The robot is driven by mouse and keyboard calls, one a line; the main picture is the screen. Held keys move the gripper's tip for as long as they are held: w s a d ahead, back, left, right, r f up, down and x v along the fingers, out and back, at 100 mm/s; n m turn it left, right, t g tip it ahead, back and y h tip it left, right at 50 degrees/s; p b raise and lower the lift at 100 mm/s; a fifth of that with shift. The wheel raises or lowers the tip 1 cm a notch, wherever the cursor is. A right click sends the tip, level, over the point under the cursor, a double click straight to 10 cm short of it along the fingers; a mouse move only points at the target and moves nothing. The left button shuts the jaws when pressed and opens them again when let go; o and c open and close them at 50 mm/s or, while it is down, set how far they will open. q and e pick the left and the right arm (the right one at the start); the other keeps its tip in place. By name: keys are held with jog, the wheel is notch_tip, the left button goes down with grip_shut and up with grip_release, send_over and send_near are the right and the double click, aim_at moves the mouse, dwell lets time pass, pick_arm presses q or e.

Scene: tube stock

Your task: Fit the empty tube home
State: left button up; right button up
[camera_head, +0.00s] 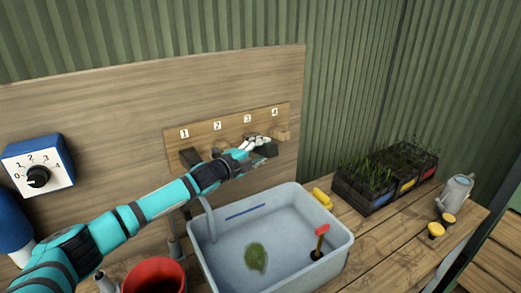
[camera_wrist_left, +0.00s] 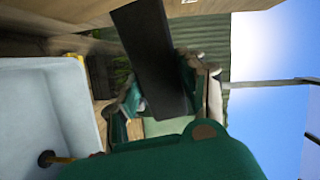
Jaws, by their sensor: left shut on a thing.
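A wooden board with labels 1 to 4 (camera_head: 201,129) is fixed on the back panel. My left gripper (camera_head: 258,146) is in front of the board, below labels 3 and 4. It is shut on a dark, straight-sided piece, seen in the left wrist view as a long dark bar (camera_wrist_left: 153,55) between the fingers. I take this for the tube; whether it is empty cannot be told. Whether it touches the board is hidden by the hand. A dark block (camera_head: 190,157) sits below label 1, and a wooden block (camera_head: 281,134) below label 4. My right gripper is not in view.
A pale blue basin (camera_head: 340,240) stands below the arm, with a green leaf-like thing (camera_head: 256,258) and a red-topped plunger (camera_head: 321,232). A red pot (camera_head: 155,275) is at front left. Plant trays (camera_head: 365,200) and a watering can (camera_head: 455,191) are at right.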

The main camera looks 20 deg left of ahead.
pick_arm(q)
jog(key=shift+w+a+f, duration=0.15)
jog(key=shift+w+a, duration=0.35)
jog(key=shift+w+a+f, duration=0.15)
jog(key=shift+w+a, duration=0.3)
jog(key=shift+w, duration=0.05)
dwell(0.8)
